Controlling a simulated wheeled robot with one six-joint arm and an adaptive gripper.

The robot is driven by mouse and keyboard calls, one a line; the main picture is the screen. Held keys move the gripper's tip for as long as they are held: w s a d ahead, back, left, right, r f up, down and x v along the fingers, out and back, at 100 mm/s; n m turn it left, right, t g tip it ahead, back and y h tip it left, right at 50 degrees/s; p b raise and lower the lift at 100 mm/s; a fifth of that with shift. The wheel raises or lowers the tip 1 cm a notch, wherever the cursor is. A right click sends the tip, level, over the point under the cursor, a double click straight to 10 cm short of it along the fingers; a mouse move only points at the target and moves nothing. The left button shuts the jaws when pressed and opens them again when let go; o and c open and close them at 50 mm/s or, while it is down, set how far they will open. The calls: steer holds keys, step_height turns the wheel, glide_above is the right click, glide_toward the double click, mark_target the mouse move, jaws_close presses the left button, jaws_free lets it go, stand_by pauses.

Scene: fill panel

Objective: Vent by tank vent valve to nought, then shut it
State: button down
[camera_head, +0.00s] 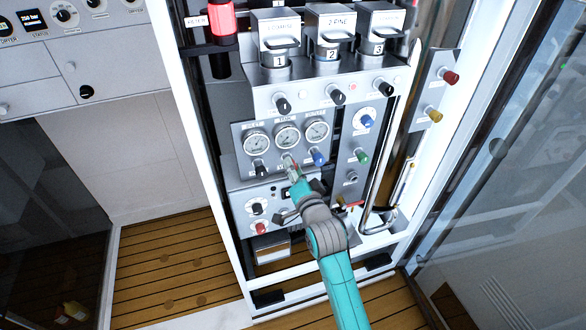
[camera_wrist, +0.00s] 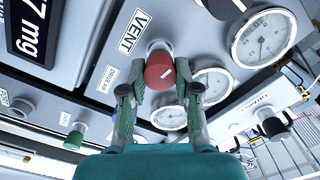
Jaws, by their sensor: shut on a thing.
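In the wrist view a red knob (camera_wrist: 158,72) with a white pointer line sits beside a VENT label (camera_wrist: 133,30) on the grey panel. My gripper (camera_wrist: 158,90) has a finger on each side of this knob and is shut on it. In the head view my gripper (camera_head: 289,166) reaches the panel just below the middle of three round gauges (camera_head: 287,135), and it hides the knob there. The gauges also show in the wrist view, the nearest one (camera_wrist: 263,38) at the upper right. Their needle readings are too small to tell surely.
A black knob (camera_head: 260,170) and a blue knob (camera_head: 318,157) flank my gripper closely. A green knob (camera_head: 361,155) is farther right. Numbered canisters (camera_head: 327,40) stand above the panel. A glass door (camera_head: 500,170) is on the right. Open wooden floor (camera_head: 170,270) lies left.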

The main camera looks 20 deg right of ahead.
steer(key=shift+f+m, duration=0.15)
steer(key=shift+m, duration=3.85)
steer(key=shift+f+m, duration=0.1)
steer(key=shift+m, duration=4.2)
steer(key=c, duration=0.8)
jaws_free()
steer(key=shift+s, duration=0.1)
steer(key=s, duration=1.1)
steer(key=shift+s, duration=0.4)
